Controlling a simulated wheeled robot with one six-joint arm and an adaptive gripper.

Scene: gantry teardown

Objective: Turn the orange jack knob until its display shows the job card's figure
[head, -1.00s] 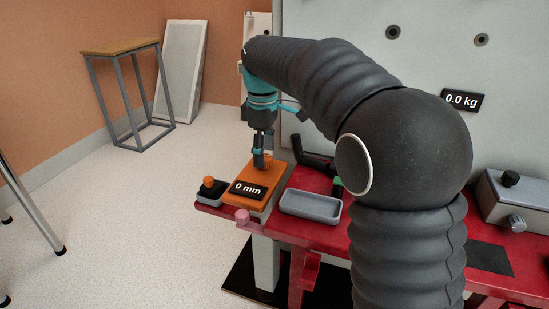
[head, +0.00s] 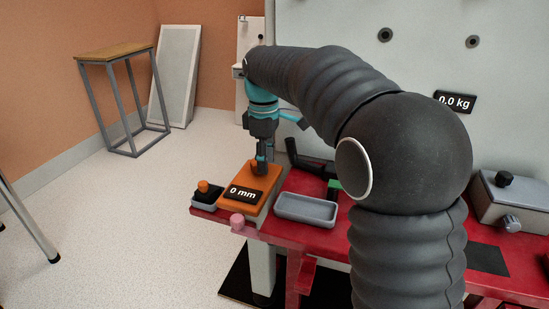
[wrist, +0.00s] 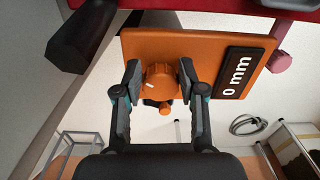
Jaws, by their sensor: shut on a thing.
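The orange jack knob (wrist: 159,80) stands on an orange jack plate (wrist: 200,47), with a small white mark on its lower left face in the wrist view. The jack's black display (head: 243,194) reads "0 mm"; it also shows in the wrist view (wrist: 236,75). My gripper (wrist: 158,88) is shut on the knob, one finger on each side of it. In the head view my gripper (head: 261,160) points down at the far end of the plate and mostly hides the knob. I see no job card that I can read.
A grey tray (head: 306,209) lies on the red bench (head: 340,238) right of the jack. A small box with an orange button (head: 204,187) stands left of it, and a pink knob (head: 237,221) in front. A black bar (head: 310,165) lies behind the tray. Another display (head: 455,102) reads "0.0 kg".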

